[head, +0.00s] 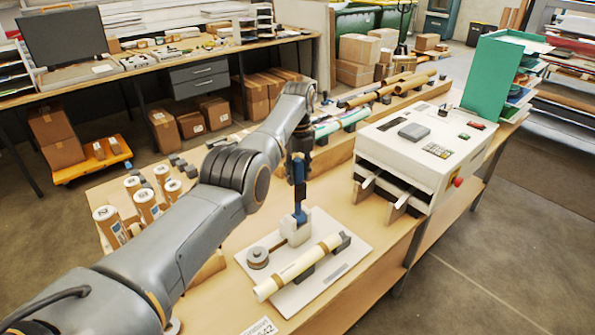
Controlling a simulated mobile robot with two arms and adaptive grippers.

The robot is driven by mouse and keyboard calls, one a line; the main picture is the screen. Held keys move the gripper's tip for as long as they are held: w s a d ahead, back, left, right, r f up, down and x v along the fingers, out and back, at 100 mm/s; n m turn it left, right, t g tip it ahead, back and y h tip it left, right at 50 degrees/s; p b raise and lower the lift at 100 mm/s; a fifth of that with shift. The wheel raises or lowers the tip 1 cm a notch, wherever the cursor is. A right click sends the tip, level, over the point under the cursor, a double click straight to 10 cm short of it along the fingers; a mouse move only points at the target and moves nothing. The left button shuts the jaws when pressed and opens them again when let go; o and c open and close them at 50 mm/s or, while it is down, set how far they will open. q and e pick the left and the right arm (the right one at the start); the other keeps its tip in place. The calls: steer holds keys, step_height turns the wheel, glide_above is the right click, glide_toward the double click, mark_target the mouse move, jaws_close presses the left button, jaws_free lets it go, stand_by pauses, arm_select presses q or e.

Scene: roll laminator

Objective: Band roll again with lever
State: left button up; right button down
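The banding tool is a white base plate (343,287) on the wooden bench, with a white block (296,229) and an upright blue lever (300,205). A round grey disc (257,257) sits at the plate's left. A cream roll (310,264) lies slanted across dark supports on the plate, in front of the block; a darker band-like strip shows on it, too small to make out clearly. My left gripper (298,179) points down at the lever's upper part, which is partly hidden by the fingers; whether they grip it is unclear. My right gripper is not in view.
A white laminator (425,150) stands right of the tool. Several labelled rolls (145,199) stand upright at the bench's left, partly behind my arm. Wrapped rolls lie on a rack (388,96) at the back. A green file holder (494,75) stands far right.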

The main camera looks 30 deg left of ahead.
mark_target(298, 160)
arm_select(q)
steer(key=shift+o, duration=1.1)
steer(key=shift+w, duration=0.1)
steer(key=shift+r, duration=0.25)
step_height(298, 160, up, 7)
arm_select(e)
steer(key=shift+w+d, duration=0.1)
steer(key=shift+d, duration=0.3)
arm_select(q)
steer(key=shift+f, duration=0.1)
